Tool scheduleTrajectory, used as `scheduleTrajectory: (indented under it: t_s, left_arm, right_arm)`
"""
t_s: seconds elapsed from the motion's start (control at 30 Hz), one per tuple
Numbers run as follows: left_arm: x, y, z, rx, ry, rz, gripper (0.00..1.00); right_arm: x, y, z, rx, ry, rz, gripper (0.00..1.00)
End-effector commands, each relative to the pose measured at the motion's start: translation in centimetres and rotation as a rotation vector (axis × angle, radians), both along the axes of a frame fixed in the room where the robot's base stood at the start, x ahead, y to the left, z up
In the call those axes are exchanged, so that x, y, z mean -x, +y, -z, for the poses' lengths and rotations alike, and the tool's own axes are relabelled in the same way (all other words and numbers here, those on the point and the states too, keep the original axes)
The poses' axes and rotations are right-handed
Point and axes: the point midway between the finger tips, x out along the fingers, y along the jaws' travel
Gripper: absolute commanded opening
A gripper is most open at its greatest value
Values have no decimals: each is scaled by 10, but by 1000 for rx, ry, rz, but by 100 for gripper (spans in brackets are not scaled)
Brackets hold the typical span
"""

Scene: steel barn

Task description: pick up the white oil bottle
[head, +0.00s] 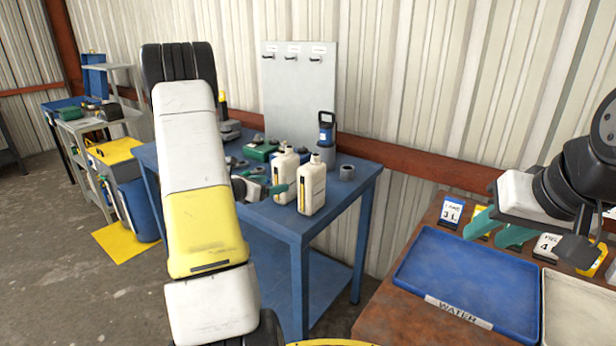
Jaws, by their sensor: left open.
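Two white oil bottles stand upright on the blue table. The nearer white bottle (312,190) is on the right, by the table's front edge, and the other white bottle (284,166) is just behind it to the left. My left gripper (272,190) is open, with its green fingertips at the left side of the bottles. I cannot tell whether it touches one, and my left arm hides part of it. My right gripper (497,228) is open and empty, over the back of the brown table at the right.
At right, a blue tray (468,279) labelled WATER and number cards are on the brown table (395,314).

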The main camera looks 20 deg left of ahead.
Motion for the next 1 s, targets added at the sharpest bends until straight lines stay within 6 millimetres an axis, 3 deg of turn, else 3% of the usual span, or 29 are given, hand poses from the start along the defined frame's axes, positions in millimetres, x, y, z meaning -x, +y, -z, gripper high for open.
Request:
scheduleTrajectory:
  t_s: [0.27,0.8,1.0]
  left_arm:
    - [-9,0,5,8,2,-11,76]
    - [-70,-21,23,8,3,-11,76]
    - [-72,-21,23,8,2,-12,76]
  right_arm:
    - [0,0,0,0,0,0,36]
    - [0,0,0,0,1,0,36]
    - [0,0,0,0,1,0,36]
